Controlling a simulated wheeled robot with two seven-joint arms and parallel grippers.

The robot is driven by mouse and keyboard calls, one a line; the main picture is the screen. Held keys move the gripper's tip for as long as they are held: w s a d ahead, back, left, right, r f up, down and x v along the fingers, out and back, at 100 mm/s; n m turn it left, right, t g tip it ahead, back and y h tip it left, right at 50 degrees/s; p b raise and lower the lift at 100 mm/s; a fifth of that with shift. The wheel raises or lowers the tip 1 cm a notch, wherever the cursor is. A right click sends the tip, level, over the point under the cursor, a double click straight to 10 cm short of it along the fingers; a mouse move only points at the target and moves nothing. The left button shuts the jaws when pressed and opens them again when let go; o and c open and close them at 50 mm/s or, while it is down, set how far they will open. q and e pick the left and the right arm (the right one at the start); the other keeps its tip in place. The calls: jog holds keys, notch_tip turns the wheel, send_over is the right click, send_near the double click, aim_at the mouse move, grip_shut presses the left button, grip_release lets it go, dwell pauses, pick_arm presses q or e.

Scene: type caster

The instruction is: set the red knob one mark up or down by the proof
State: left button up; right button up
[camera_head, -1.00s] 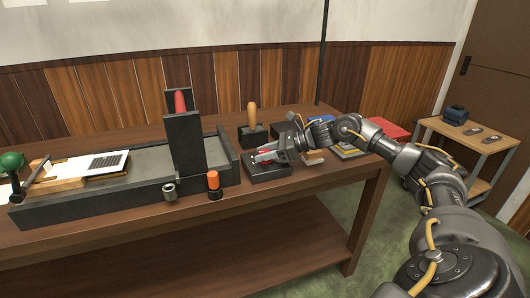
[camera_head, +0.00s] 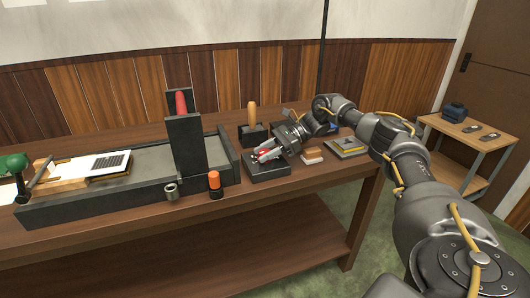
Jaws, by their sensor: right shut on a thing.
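The red knob (camera_head: 265,154) sits on a small black box (camera_head: 267,172) on the bench, right of the long grey trough. It is partly hidden by the fingers. My right gripper (camera_head: 266,153) is shut on the red knob, coming in from the upper right. The proof looks to be the white sheet with a dark printed block (camera_head: 101,163), lying at the left end of the trough; its print is too small to read. Marks around the knob cannot be made out. My left gripper is not in view.
The trough (camera_head: 100,203) holds an upright black block with a red handle (camera_head: 181,103). An orange-topped cylinder (camera_head: 214,184) and a metal cup (camera_head: 171,191) stand in front. A wooden-handled tool (camera_head: 252,116) is behind the box. A white-and-tan block (camera_head: 312,156) and a grey-yellow pad (camera_head: 347,147) lie right.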

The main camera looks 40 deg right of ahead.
aim_at(265, 151)
dwell(0.4)
jog(key=o, duration=1)
jog(key=shift+v, duration=2)
jog(key=p+v, duration=0.1)
jog(key=v, duration=0.4)
jog(key=shift+r, duration=0.1)
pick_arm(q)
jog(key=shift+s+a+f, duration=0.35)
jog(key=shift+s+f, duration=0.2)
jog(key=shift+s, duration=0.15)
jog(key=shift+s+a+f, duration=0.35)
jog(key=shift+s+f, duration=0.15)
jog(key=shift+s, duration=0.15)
pick_arm(e)
jog(key=shift+v, duration=0.85)
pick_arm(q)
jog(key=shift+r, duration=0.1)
